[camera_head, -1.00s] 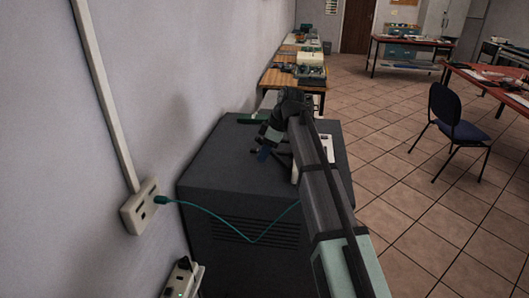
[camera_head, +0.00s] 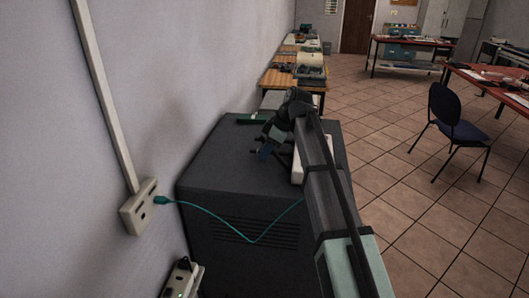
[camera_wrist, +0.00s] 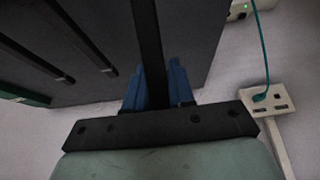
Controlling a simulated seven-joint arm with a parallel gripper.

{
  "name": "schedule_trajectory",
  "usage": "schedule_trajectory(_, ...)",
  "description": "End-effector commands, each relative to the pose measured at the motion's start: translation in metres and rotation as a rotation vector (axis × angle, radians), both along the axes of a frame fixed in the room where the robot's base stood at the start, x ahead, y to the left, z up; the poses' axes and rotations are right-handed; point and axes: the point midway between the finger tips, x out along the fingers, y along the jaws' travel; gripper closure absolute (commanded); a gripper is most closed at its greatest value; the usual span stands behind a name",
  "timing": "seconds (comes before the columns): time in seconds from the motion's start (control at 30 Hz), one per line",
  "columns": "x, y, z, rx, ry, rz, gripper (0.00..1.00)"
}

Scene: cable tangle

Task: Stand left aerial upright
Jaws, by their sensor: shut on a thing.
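My gripper (camera_head: 264,151) is over the top of the dark cabinet, left of the white router (camera_head: 297,170). In the wrist view its blue fingers (camera_wrist: 159,88) are shut on a black aerial (camera_wrist: 147,45), which runs from between them to the top edge. Two more black aerials (camera_wrist: 58,52) (camera_wrist: 84,33) show slanted at the left of that view. In the head view the aerials are small and dark beside my fingers. My arm hides much of the router, and I cannot tell the held aerial's exact tilt there.
The dark cabinet (camera_head: 215,185) stands against the wall. A teal cable (camera_head: 215,214) runs from a wall socket (camera_head: 139,207) across its front. A green item (camera_head: 251,118) lies at the cabinet's back edge. The cabinet top's left part is clear.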

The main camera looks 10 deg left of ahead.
Motion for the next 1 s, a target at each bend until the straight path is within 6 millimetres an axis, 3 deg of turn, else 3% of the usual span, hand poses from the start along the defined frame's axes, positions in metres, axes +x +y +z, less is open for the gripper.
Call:
schedule_trajectory(0.6,0.000,-0.042,0.028,0.491,-0.001,-0.004,1.00)
schedule_trajectory(1.0,0.000,-0.059,0.034,0.687,-0.001,-0.001,1.00)
